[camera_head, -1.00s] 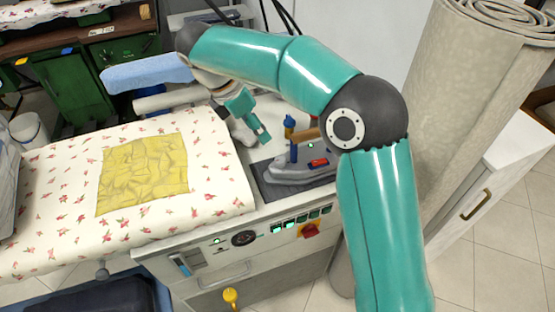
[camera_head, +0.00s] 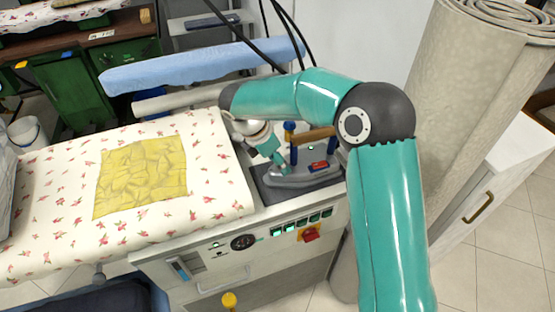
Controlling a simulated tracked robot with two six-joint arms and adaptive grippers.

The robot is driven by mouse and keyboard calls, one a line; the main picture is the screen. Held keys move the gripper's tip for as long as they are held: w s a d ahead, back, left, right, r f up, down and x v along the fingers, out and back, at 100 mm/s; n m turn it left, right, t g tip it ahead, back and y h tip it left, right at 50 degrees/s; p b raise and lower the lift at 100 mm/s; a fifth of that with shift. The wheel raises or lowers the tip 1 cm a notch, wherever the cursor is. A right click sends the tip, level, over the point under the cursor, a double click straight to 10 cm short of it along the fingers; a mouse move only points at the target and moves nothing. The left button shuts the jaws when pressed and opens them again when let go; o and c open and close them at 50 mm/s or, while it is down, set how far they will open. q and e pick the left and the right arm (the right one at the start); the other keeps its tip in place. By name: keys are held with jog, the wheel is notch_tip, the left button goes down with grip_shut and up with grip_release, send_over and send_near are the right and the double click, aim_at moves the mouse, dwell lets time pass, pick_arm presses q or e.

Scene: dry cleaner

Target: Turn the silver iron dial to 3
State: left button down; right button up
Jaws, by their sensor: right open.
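The silver iron (camera_head: 300,178) rests on a dark pad (camera_head: 268,190) at the right end of the ironing station. It has a brown handle (camera_head: 314,134), a blue post (camera_head: 290,130) and a red part (camera_head: 318,166) on its top. I cannot make out a dial or its numbers at this size. My right gripper (camera_head: 281,166) points down at the iron's left side, close to its body; I cannot tell whether it touches. It is open and nothing shows in it. My right arm covers the area right of the iron. My left gripper is not in view.
A flowered ironing board (camera_head: 60,165) with a yellow cloth (camera_head: 140,175) lies left of the iron. A beige roll (camera_head: 470,110) stands at right. A blue padded arm (camera_head: 200,65) lies behind.

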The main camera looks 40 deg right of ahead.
grip_shut()
dwell(0.3)
jog(key=shift+w+r+m+g+p, duration=0.15)
jog(key=shift+m+g+p, duration=0.35)
jog(key=shift+m+p, duration=0.65)
jog(key=m+p, duration=0.1)
jog(key=m, duration=0.1)
jog(key=shift+m+g+y+p, duration=0.35)
jog(key=shift+g+y+p, duration=0.05)
jog(key=m+g+y+p, duration=0.1)
jog(key=m+p, duration=0.1)
jog(key=m, duration=0.1)
jog(key=shift+w+d, duration=0.1)
jog(key=shift+d, duration=0.05)
jog(key=shift+m+g+y+p, duration=0.3)
jog(key=shift+m+y+p, duration=0.15)
jog(key=shift+m, duration=1.05)
